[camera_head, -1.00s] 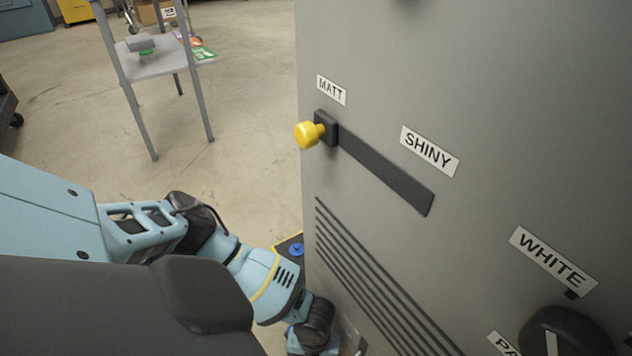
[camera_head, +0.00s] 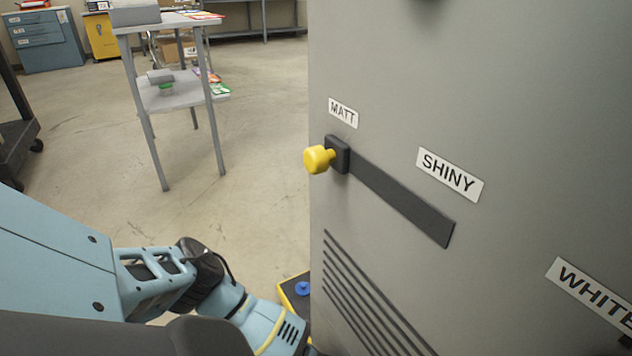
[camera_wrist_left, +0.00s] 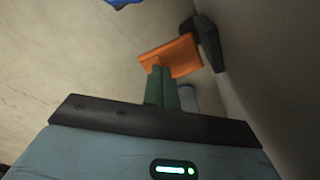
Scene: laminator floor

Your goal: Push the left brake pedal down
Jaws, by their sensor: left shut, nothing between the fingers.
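An orange pedal plate (camera_wrist_left: 172,55) shows in the left wrist view, joined to a dark bracket (camera_wrist_left: 207,42) on the grey wall at right. It may be the left brake pedal; no label shows. My left gripper (camera_wrist_left: 161,70) is shut and empty, its two green fingers together. The fingertips overlap the near edge of the orange plate in the picture; I cannot tell whether they touch it. In the head view my left arm reaches down at the lower left, with its gripper out of frame. The pedal is hidden there. My right gripper is not in view.
A grey machine cabinet (camera_head: 400,100) fills the right side, with a yellow slider knob (camera_head: 319,159) sticking out. A blue button (camera_head: 302,288) sits on a yellow-edged dark base at the cabinet's foot. A grey table (camera_head: 175,95) stands behind. Floor between is clear.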

